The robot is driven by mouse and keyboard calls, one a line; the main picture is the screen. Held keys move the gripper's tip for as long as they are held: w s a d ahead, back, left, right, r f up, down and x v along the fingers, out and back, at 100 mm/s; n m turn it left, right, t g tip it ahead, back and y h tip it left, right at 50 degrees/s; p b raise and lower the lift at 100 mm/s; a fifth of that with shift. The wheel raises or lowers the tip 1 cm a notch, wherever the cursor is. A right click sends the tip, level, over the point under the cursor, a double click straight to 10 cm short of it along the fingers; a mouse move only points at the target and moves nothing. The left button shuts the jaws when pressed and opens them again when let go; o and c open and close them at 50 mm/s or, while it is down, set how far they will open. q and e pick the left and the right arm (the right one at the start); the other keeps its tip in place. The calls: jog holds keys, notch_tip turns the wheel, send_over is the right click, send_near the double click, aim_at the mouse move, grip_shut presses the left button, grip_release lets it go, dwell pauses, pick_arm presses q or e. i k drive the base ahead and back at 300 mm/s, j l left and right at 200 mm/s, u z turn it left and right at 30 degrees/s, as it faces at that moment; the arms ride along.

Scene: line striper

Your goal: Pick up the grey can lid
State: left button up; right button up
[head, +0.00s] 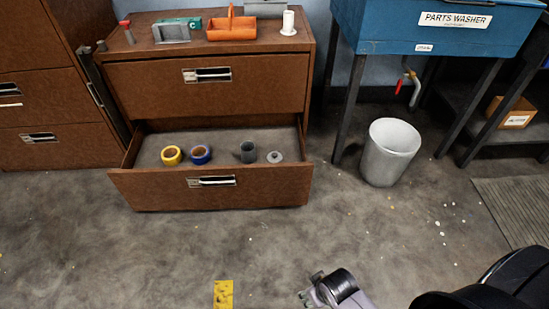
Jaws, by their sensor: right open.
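The grey can lid (275,157) is a small, light grey disc with a raised middle. It lies in the open lower drawer (215,196) of the brown cabinet, toward the drawer's right side. A dark grey can (248,152) stands just left of it, apart from it. My right gripper (309,292) is open at the bottom edge of the head view, over the floor and well in front of the drawer. It is far from the lid, and nothing shows between its fingers. My left gripper is not in view.
Yellow tape (172,156) and blue tape (200,155) rolls lie left in the drawer. An orange caddy (231,25) and other items stand on the cabinet. A grey bin (389,153) stands right, near the blue parts washer (435,30).

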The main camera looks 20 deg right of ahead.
aim_at(273, 157)
jog(key=i+l, duration=0.45)
jog(key=i+l+u, duration=0.15)
jog(key=i+l, duration=0.3)
jog(key=l, duration=0.25)
